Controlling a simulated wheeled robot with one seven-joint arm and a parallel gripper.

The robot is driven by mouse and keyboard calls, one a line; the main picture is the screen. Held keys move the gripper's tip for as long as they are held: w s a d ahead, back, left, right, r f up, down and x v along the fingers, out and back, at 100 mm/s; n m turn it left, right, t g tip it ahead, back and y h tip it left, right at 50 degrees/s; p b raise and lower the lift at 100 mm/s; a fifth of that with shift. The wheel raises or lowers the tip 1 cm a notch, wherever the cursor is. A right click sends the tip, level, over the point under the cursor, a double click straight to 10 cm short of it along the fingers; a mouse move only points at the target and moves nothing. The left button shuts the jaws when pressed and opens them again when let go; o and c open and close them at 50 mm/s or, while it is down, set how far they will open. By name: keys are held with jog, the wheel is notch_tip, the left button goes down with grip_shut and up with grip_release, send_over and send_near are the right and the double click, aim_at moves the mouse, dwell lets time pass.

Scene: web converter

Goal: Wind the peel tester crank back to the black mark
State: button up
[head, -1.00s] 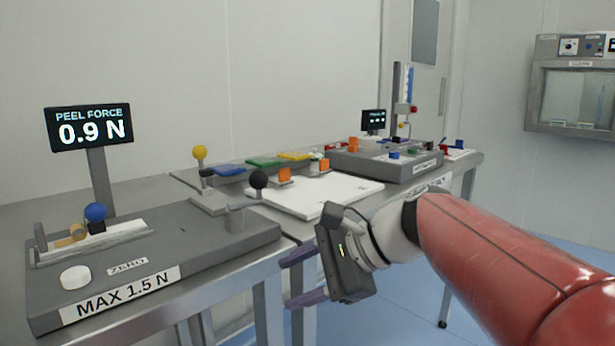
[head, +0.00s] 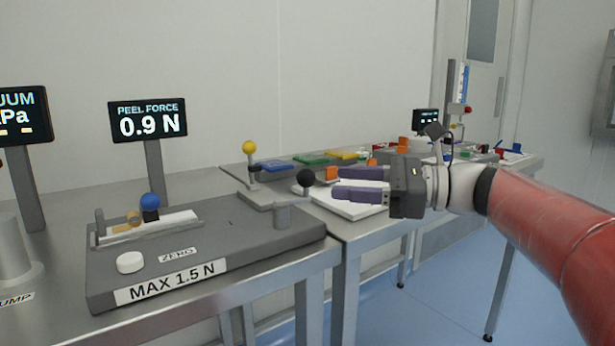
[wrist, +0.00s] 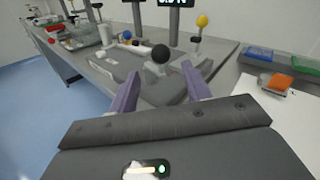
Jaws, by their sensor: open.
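The peel tester (head: 215,250) is a grey slab with a "MAX 1.5 N" label. Its display (head: 148,120) reads 0.9 N. The crank has a black ball knob (head: 306,177) on an arm above a grey post (head: 290,215) at the slab's right end. A blue ball (head: 150,201) stands on the white track at the left. My gripper (head: 337,183) is open and empty, just right of the black knob and pointing at it. In the wrist view the black knob (wrist: 160,53) lies ahead, between and beyond the fingers, apart from them. I cannot make out the black mark.
A yellow-knobbed lever (head: 249,148) stands behind the crank. Blue, green and yellow pads and a white board (head: 345,205) are on the right table. A white ZERO button (head: 130,262) sits at the slab's front left. A vacuum display (head: 22,115) stands far left.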

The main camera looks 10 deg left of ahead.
aim_at(306, 178)
jog(key=a, duration=0.7)
jog(key=shift+a+r+p, duration=0.2)
jog(key=shift+a+p, duration=0.1)
jog(key=shift+a, duration=0.05)
jog(key=c, duration=0.9)
jog(key=shift+c, duration=0.2)
